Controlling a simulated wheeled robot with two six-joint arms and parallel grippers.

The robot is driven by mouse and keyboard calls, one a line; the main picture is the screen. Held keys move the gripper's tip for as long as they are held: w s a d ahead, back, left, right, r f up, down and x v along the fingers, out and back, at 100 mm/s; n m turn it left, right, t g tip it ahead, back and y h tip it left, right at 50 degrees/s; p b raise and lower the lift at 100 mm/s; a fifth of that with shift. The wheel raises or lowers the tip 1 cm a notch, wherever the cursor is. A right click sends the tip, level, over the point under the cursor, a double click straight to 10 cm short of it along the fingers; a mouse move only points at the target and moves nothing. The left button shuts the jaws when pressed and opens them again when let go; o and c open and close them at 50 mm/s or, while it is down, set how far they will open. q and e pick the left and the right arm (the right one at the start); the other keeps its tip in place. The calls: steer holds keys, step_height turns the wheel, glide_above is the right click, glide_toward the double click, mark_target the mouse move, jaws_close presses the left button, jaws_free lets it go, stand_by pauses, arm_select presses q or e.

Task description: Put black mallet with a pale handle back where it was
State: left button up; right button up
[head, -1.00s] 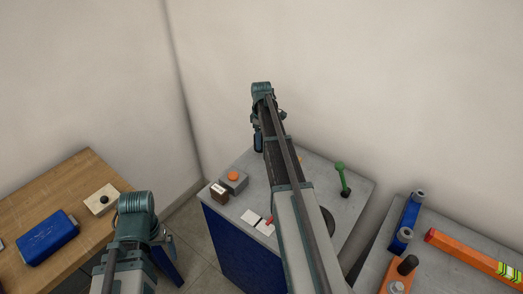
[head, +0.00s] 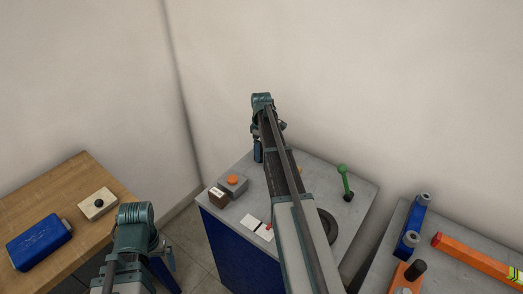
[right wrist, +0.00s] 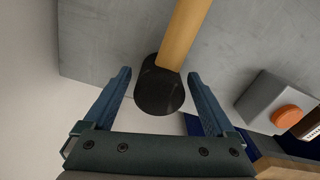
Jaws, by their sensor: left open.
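The black mallet head (right wrist: 160,90) with its pale handle (right wrist: 184,35) shows in the right wrist view. The handle runs up and out of the top of the picture. My right gripper (right wrist: 159,73) is open, with a finger on each side of the mallet head and a narrow gap visible on both sides. In the head view my right gripper (head: 258,155) is over the back left part of the grey-topped cabinet, and my arm hides the mallet. My left gripper (head: 168,274) is open and low between the wooden table and the cabinet.
The grey cabinet top (head: 310,170) carries an orange-button box (head: 233,183), a small brown box (head: 217,196), a green-knobbed lever (head: 344,180) and a dark ring (head: 327,226). A wooden table (head: 70,190) stands left, another grey surface (head: 395,228) right. Walls close off the back.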

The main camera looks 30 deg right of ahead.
steer(key=shift+r, duration=0.2)
step_height(320, 180, up, 12)
steer(key=p, duration=1.2)
steer(key=shift+f, duration=0.15)
step_height(320, 180, down, 12)
steer(key=b, duration=1.2)
